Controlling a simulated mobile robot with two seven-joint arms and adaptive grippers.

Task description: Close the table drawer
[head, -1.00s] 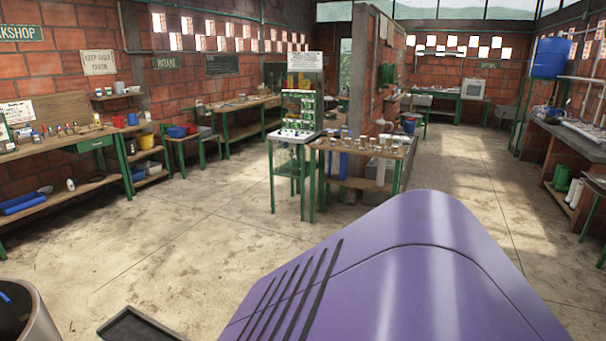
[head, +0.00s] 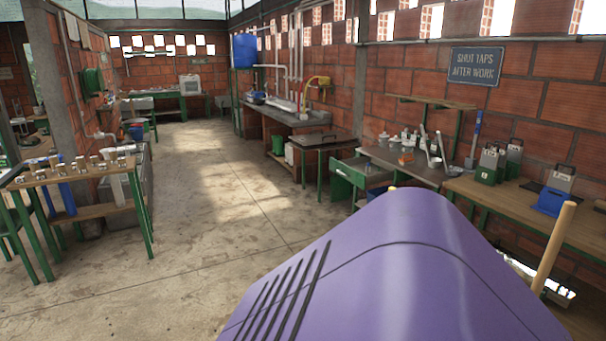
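A green table drawer (head: 349,179) shows on the right side of the room in the head view. It juts out from the front of a workbench (head: 415,172) along the right brick wall and looks pulled open. The lower right part of the drawer is hidden behind my purple body. Neither of my grippers is in view, so nothing shows of what they hold.
Open concrete floor (head: 200,230) lies ahead and to the left. A green-legged table (head: 85,179) with small cups stands at the left. A dark-topped table (head: 322,142) stands beyond the drawer. A wooden pole (head: 552,247) rises at the near right.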

